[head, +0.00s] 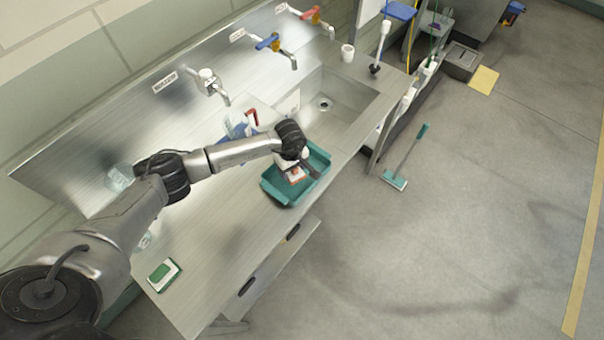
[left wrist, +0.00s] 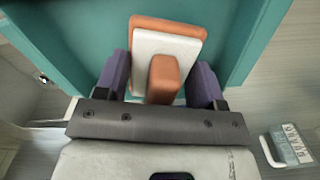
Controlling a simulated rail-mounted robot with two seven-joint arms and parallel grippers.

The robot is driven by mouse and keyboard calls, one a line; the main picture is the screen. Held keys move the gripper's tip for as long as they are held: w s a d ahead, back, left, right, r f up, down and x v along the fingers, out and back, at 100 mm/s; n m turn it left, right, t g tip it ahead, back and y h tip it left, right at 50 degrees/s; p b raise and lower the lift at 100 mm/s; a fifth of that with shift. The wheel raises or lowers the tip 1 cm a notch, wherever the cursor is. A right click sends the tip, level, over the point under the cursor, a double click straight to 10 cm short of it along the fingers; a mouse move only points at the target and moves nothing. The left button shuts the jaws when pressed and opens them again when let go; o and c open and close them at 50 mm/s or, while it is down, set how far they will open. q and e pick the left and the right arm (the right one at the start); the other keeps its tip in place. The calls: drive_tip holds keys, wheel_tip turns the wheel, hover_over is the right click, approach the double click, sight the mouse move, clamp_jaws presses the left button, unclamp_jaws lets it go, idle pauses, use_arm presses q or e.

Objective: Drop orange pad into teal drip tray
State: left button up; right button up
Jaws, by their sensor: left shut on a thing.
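The teal drip tray (head: 284,199) sits on the steel counter near its front edge, and its teal surface fills much of the left wrist view (left wrist: 235,35). My left gripper (head: 296,168) is over the tray, pointing down. It is shut on the orange pad (head: 296,178), which has a white layer and an orange block on top. In the left wrist view the pad (left wrist: 168,25) lies between the two purple fingers of my gripper (left wrist: 161,85). I cannot tell whether the pad touches the tray floor. My right gripper is not in view.
A green-and-white pad (head: 163,274) lies at the counter's near end. A clear spray bottle (head: 238,124) stands behind the tray. The sink (head: 335,100) is beyond it, with a white cup (head: 347,53) at its far edge. Taps line the back panel.

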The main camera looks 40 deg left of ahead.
use_arm(q)
drive_tip(key=shift+f, duration=0.2)
drive_tip(key=o, duration=1.1)
drive_tip(key=shift+r, duration=0.1)
wheel_tip(320, 180, up, 14)
drive_tip(key=shift+f+b, duration=0.15)
drive_tip(key=shift+b, duration=0.3)
